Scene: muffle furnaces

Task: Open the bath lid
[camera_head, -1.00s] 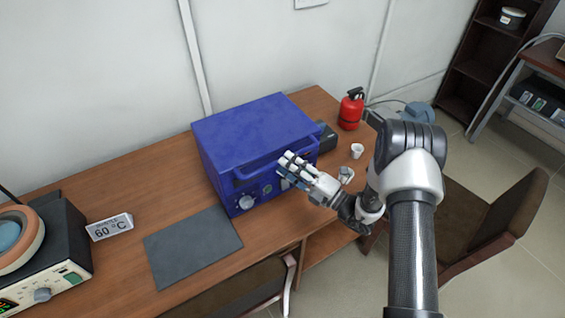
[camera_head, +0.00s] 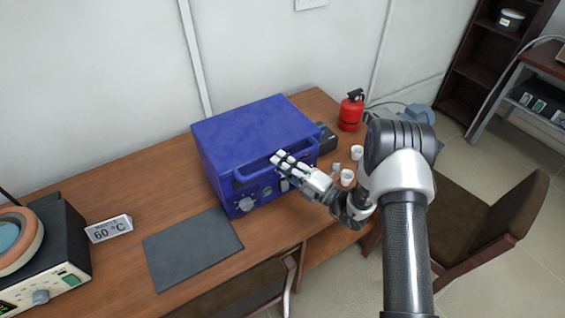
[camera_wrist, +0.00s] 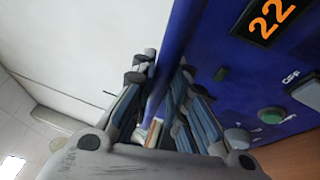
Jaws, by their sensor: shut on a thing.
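A blue box-shaped furnace (camera_head: 255,128) stands on the wooden desk, with a bar handle (camera_head: 252,173) across its front and a knob below. Its front looks closed. My gripper (camera_head: 283,161) is at the right part of this handle. In the wrist view my gripper (camera_wrist: 165,95) has its fingers on both sides of the blue handle bar (camera_wrist: 170,45), shut on it. The fingers hide part of the bar. A dark unit with a round orange-rimmed top (camera_head: 14,238), blue in the middle, stands at the far left; it may be the bath. My gripper is far from it.
A "60 °C" sign (camera_head: 109,228) stands beside the round-topped unit. A dark grey mat (camera_head: 192,248) lies in front of the furnace. White cups (camera_head: 347,177) and a red extinguisher (camera_head: 351,110) are to its right. A brown chair (camera_head: 485,215) stands at the right.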

